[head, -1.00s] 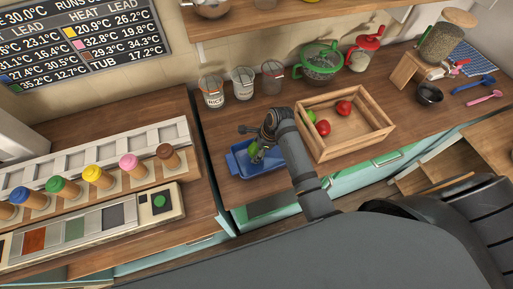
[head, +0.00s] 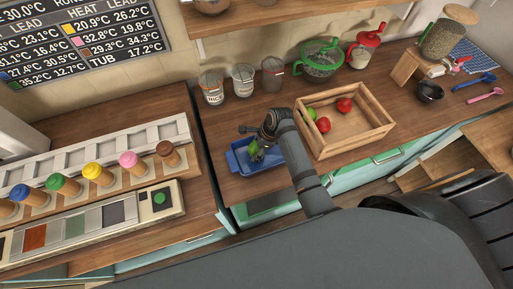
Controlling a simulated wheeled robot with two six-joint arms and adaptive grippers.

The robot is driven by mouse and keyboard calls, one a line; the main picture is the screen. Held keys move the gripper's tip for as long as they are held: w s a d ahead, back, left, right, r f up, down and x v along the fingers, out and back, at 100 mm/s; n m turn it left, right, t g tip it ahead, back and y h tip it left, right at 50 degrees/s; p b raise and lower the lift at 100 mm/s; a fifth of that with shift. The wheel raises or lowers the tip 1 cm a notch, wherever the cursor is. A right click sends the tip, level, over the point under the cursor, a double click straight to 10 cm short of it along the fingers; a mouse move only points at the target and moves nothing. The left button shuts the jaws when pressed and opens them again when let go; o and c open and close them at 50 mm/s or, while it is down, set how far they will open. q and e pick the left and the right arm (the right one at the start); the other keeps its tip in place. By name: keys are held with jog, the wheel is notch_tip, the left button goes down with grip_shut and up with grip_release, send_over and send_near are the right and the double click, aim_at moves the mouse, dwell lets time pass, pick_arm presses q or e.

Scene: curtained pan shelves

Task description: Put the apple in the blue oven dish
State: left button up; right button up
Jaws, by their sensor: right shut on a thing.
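The blue oven dish (head: 237,160) stands on the wooden counter to the left of the wooden crate. My right gripper (head: 258,150) points down over the dish and is shut on a green apple (head: 254,149). The gripper partly hides the apple, and I cannot tell whether the apple touches the dish floor. My right arm covers the right part of the dish. My left gripper is not in view.
The wooden crate (head: 358,143) holds red fruit (head: 323,124) and a green one (head: 311,113), close to my right arm. Colored shakers (head: 95,174) stand on the left.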

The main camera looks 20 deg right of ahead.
jog(key=shift+f, duration=0.2)
jog(key=o, duration=1.3)
jog(key=v, duration=1.2)
jog(key=shift+a, duration=0.1)
jog(key=shift+c, duration=0.3)
grip_shut()
